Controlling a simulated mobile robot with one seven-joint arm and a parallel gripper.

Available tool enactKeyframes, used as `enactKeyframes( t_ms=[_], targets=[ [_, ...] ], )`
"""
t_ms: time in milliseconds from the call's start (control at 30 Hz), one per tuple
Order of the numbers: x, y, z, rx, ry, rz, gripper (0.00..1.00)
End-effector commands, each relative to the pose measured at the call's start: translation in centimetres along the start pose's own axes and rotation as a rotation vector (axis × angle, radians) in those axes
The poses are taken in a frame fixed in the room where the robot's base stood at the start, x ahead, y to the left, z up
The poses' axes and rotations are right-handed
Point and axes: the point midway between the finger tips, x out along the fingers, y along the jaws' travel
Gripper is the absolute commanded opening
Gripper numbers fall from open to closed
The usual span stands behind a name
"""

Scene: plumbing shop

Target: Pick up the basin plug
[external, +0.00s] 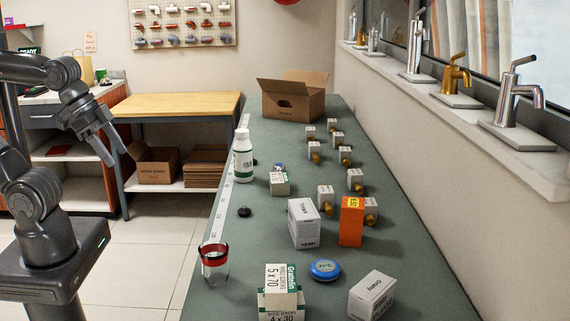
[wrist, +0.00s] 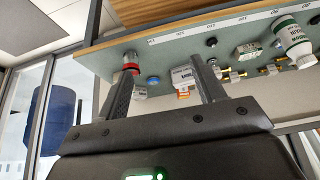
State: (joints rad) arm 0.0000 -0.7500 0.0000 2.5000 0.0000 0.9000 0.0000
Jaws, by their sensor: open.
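A small round black piece, which looks like the basin plug (external: 244,211), lies on the green worktop near its left edge, in the middle of the external view. In the wrist view the black plug (wrist: 211,42) shows small, just beyond the right finger's tip. My gripper (external: 112,157) is raised to the left of the worktop, well apart from the plug. Its two fingers stand apart with nothing held between them in the wrist view (wrist: 162,68). Another small dark piece (external: 254,162) lies by the white bottle, partly hidden; I cannot tell what it is.
The white bottle (external: 243,155) stands behind the plug. A clear cup with a red band (external: 214,260) stands nearer the front left edge. Several boxes, an orange box (external: 351,221) and a blue disc (external: 325,270) are to the right. The surface right around the plug is clear.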

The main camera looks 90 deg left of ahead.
Motion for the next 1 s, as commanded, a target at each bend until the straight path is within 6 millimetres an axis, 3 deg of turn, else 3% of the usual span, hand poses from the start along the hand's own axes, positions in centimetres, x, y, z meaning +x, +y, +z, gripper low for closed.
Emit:
enactKeyframes(
  t_ms=[267, 367, 700, 1000],
  targets=[
    [0.1, 0.1, -0.1, -0.001, 0.002, 0.003, 0.60],
    [1.0, 0.6, -1.0, -0.008, 0.017, 0.025, 0.60],
    [9.1, 3.9, -8.8, -0.160, 0.201, 0.156, 0.60],
    [17.3, 2.9, -13.1, -0.369, 0.374, 0.085, 0.60]
  ],
)
